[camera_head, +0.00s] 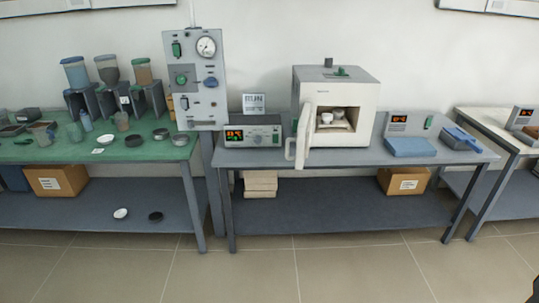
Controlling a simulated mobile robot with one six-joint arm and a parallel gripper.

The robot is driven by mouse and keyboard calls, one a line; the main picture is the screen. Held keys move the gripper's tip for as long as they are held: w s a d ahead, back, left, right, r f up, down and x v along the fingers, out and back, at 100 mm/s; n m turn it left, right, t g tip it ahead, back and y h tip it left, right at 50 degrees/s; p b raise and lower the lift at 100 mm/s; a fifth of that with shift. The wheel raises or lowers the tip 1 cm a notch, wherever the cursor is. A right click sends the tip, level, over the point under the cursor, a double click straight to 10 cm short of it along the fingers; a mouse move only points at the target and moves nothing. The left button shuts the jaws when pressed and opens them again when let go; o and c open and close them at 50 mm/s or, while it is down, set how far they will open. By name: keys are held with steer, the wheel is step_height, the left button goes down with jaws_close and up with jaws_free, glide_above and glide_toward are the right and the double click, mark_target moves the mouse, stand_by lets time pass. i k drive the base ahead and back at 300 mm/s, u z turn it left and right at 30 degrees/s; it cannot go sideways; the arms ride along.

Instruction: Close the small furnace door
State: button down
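The small furnace (366,98) is a cream and grey box on the middle table. Its door (305,130) stands open, swung out toward me on the left side of the furnace, with a pale handle (290,149) on it. Inside the open chamber (338,119) I see one or two small white crucibles on a light floor. My gripper is not in view; a small dark shape at the bottom right corner is too little to identify.
The middle table (350,157) also holds a control box (252,134) left of the door and a blue pad (410,147) at right. A green-topped table (62,153) with containers stands left. A gauge panel (198,102) rises between the tables. The tiled floor (300,270) in front is clear.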

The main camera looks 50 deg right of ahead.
mark_target(300, 134)
steer(key=u, duration=0.15)
steer(key=i, duration=0.9)
steer(key=k, duration=0.95)
steer(key=z, duration=0.15)
steer(key=i, duration=0.65)
